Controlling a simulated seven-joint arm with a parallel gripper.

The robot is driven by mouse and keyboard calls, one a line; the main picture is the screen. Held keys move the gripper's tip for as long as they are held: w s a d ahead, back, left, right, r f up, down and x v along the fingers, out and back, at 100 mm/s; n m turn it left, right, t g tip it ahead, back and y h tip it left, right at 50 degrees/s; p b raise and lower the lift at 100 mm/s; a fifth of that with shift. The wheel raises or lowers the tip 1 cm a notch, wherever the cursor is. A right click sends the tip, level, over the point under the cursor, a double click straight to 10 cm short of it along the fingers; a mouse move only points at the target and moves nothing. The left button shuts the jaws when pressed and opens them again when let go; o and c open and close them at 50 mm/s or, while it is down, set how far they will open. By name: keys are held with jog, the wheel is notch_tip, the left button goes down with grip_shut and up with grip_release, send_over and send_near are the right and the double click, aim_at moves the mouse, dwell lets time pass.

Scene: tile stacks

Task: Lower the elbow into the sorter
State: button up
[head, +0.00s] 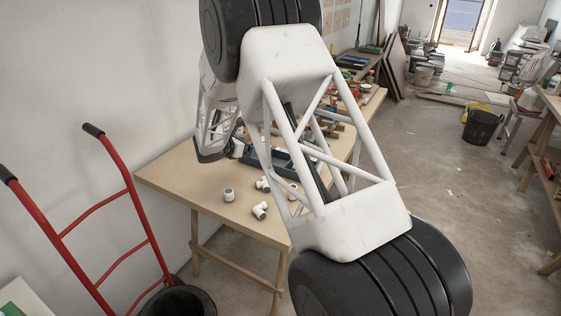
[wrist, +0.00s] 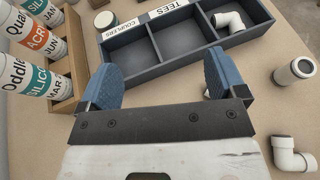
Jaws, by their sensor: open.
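The dark grey sorter (wrist: 180,48) lies across the top of the wrist view, with compartments in a row and labels reading "COUPLERS" and "TEES". A white elbow (wrist: 231,21) sits in its right-hand compartment; its far part is near the picture's top edge. My gripper (wrist: 158,68) is open, its two blue fingers wide apart at the sorter's near side, with nothing between them. Another white elbow (wrist: 292,155) lies on the table at lower right. In the head view the sorter (head: 285,158) is partly hidden behind my arm.
A white pipe fitting (wrist: 295,70) lies right of the sorter. A wooden box (wrist: 62,75) of labelled tubes stands left. Several fittings, one at the table's left (head: 229,194), lie on the wooden table (head: 180,175). A red hand truck (head: 85,225) stands left of it.

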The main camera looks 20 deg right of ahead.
send_over(237, 177)
notch_tip(237, 177, down, 2)
notch_tip(237, 177, down, 10)
jog(key=shift+a+f, duration=0.1)
jog(key=v, duration=0.3)
jog(key=shift+s+a, duration=0.1)
jog(key=shift+a, duration=0.1)
jog(key=shift+v, duration=0.85)
jog(key=shift+s, duration=0.1)
jog(key=shift+d, duration=0.1)
